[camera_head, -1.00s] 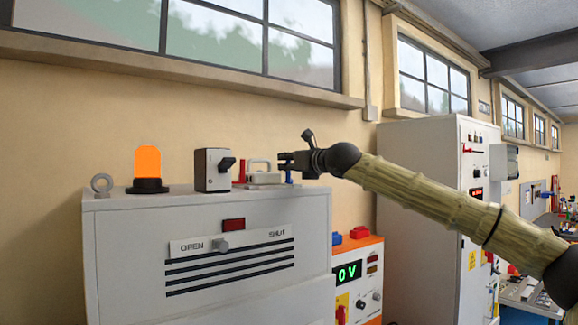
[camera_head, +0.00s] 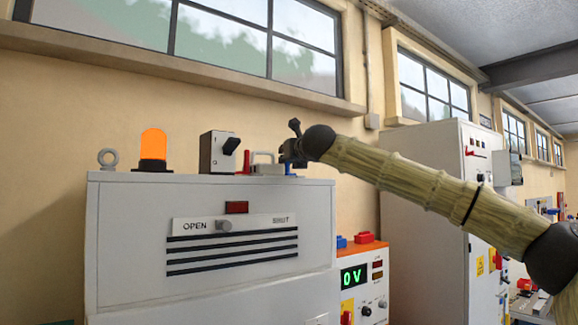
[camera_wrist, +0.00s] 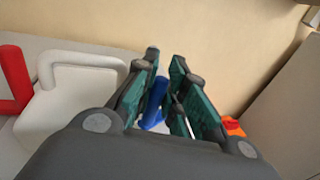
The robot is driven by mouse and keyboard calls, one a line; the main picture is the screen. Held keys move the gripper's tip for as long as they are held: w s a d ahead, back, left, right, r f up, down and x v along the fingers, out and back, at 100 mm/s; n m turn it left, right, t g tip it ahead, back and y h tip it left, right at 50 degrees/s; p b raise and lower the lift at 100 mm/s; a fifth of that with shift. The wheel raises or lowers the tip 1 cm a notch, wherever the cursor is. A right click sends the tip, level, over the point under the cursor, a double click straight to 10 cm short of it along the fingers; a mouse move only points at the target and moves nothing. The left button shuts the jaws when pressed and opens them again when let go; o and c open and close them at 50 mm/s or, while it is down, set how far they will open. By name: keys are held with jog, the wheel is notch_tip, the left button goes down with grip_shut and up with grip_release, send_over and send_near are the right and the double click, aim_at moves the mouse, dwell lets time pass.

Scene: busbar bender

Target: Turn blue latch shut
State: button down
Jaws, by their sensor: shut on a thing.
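The blue latch (camera_wrist: 153,103) shows between my fingers in the wrist view, close to the left finger. My gripper (camera_wrist: 165,62) is shut on it, and the fingers hide part of it. In the head view my gripper (camera_head: 288,153) is at the right end of the grey cabinet's top, and the latch is mostly hidden behind it. A white handle (camera_wrist: 70,92) and a red latch (camera_wrist: 14,80) are to the left in the wrist view. They also show in the head view, the handle (camera_head: 262,158) beside my gripper and the red latch (camera_head: 246,162) farther left.
The grey cabinet (camera_head: 130,225) carries a switch box (camera_head: 217,153), an orange beacon (camera_head: 153,145) and a metal ring (camera_head: 107,158) on top. A power supply with a green display (camera_head: 353,277) and a tall cabinet (camera_head: 420,200) stand right. The wall is behind.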

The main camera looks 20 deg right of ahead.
jog(key=shift+w+a+f+m+h+b, duration=0.1)
jog(key=shift+m+h+b, duration=0.2)
jog(key=shift+h+b, duration=0.2)
jog(key=shift+w+a+f+m+h+b, duration=0.1)
jog(key=shift+m+h+b, duration=0.2)
jog(key=shift+h+b, duration=0.2)
jog(key=shift+r, duration=0.1)
jog(key=c, duration=1.5)
grip_release()
jog(key=shift+d, duration=0.1)
jog(key=shift+o, duration=0.2)
jog(key=shift+r+y+p, duration=0.2)
jog(key=shift+y+p, duration=0.3)
jog(key=shift+p, duration=0.3)
jog(key=shift+s+d+n+y+p, duration=0.1)
jog(key=shift+d+n+y+p, duration=0.05)
jog(key=shift+n+y+p, duration=0.55)
jog(key=y+p, duration=0.1)
jog(key=p, duration=0.1)
jog(key=n+y+p, duration=0.1)
jog(key=p, duration=0.1)
jog(key=shift+s+d, duration=0.2)
jog(key=shift+d, duration=0.1)
